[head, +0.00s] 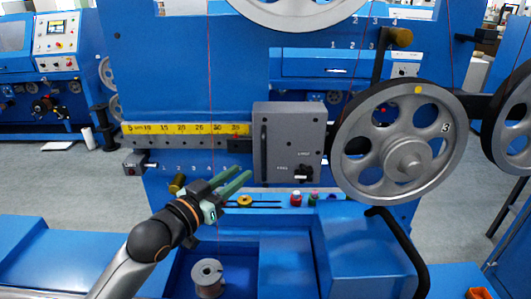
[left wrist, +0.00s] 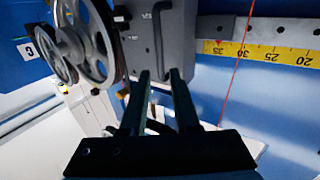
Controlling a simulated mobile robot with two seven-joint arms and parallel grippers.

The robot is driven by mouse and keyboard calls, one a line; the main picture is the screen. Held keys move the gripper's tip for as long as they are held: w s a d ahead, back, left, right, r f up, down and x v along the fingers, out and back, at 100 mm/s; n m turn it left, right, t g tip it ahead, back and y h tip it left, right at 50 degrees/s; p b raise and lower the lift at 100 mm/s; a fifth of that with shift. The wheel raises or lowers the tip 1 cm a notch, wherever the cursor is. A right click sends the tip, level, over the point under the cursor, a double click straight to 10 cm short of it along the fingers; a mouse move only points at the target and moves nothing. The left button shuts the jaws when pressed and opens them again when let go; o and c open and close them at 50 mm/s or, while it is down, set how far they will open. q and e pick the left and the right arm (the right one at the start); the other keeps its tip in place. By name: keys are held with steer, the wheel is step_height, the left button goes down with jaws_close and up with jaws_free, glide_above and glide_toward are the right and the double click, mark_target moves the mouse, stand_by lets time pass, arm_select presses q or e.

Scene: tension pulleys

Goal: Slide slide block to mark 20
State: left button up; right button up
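The slide block is a grey box (head: 290,135) on a horizontal rail, at the right end of the yellow scale (head: 185,129). A dark piece at its left side lies below the 35 end of the scale. A dark vertical bar handle (head: 264,150) is on the block's left front. My left gripper (head: 241,180) has green fingers, parted and empty, below and left of the handle. In the left wrist view, the block (left wrist: 165,40) and handle (left wrist: 158,38) lie beyond the fingertips (left wrist: 160,76). The 20 mark (head: 180,129) is left of the block. My right gripper is out of view.
A large spoked pulley (head: 400,140) stands close to the block's right. A red thread (head: 209,80) hangs left of the block and crosses the scale. A spool (head: 208,278) and small coloured knobs (head: 296,198) sit below.

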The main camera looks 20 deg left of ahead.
mark_target(262, 157)
arm_select(q)
steer(key=p+x, duration=0.1)
steer(key=x, duration=0.9)
steer(key=shift+w+d+f, duration=0.1)
steer(key=shift+w, duration=0.1)
jaws_close()
stand_by(1.1)
